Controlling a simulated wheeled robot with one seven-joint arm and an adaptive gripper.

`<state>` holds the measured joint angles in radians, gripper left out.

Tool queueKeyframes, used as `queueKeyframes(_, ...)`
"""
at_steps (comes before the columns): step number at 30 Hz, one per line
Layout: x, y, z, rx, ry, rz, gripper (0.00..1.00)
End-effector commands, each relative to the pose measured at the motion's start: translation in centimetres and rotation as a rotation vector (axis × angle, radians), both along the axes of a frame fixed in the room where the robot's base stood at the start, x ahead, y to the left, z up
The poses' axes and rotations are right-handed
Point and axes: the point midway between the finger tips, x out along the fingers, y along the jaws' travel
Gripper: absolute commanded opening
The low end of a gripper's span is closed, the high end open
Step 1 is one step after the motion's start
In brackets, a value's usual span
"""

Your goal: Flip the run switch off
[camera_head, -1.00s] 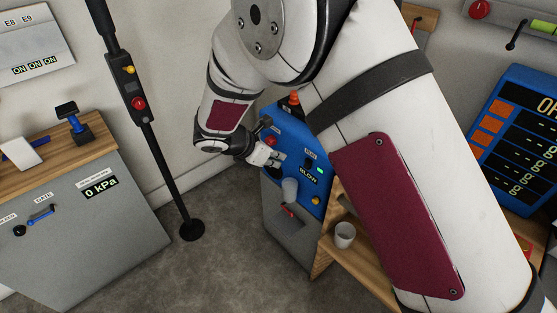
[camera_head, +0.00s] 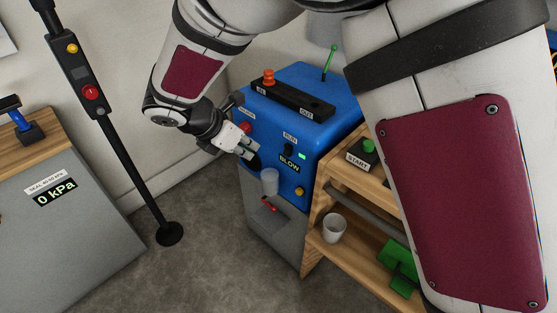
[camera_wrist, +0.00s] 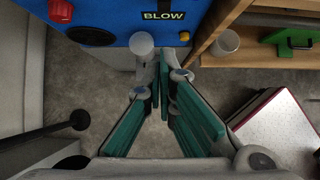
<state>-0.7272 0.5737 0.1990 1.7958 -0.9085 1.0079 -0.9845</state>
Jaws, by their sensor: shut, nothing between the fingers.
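A blue machine (camera_head: 318,105) stands in the middle of the head view. Its front has a small black switch (camera_head: 289,150) under a small label too blurred to read, beside a green light and a BLOW display (camera_head: 289,164). I cannot tell for sure that this is the run switch. My gripper (camera_head: 250,152) is shut and empty, left of the switch and near the red knob (camera_head: 246,128); contact with the panel is unclear.
A pale cylinder (camera_head: 270,181) sticks out below the panel, above a red lever (camera_head: 268,204). A wooden shelf to the right holds a white cup (camera_head: 334,228) and a green START button (camera_head: 368,147). A black pole (camera_head: 130,165) stands left. Floor between is clear.

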Motion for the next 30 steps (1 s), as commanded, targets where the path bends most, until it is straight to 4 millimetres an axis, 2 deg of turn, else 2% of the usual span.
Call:
queueKeyframes(18, -0.3, 0.0, -0.4, 0.006, 0.011, 0.002, 0.0)
queueKeyframes(23, 0.6, -0.8, -2.0, 0.004, 0.011, 0.002, 0.0)
queueKeyframes(30, 2.7, -2.4, -5.9, 0.005, 0.012, 0.0, 0.0)
